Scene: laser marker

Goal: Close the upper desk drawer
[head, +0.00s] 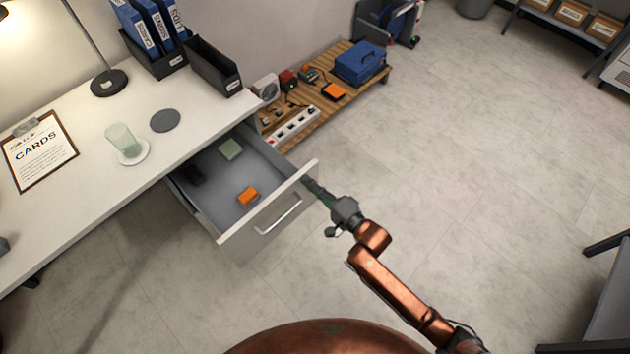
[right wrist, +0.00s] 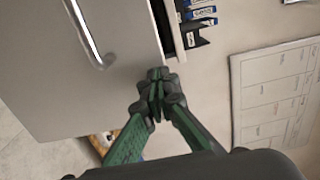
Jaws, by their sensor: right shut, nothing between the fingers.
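The upper desk drawer (head: 210,210) is pulled out from under the white desk (head: 75,190) in the head view. It holds an orange block (head: 248,196), a green pad (head: 230,149) and a dark item (head: 192,174). Its front panel has a metal handle (head: 278,214); the panel also fills the left of the right wrist view (right wrist: 80,90). My right gripper (head: 310,184) is at the outer face of the panel near its right end, its fingers together and empty. In the wrist view the fingertips (right wrist: 157,78) are at the panel's edge; I cannot tell whether they touch. My left gripper is not in view.
A clipboard (head: 38,150), a glass (head: 122,138), a lamp (head: 108,83) and blue binders (head: 145,28) stand or lie on the desk. A low wooden shelf (head: 370,82) with a blue toolbox (head: 360,63) is behind the drawer.

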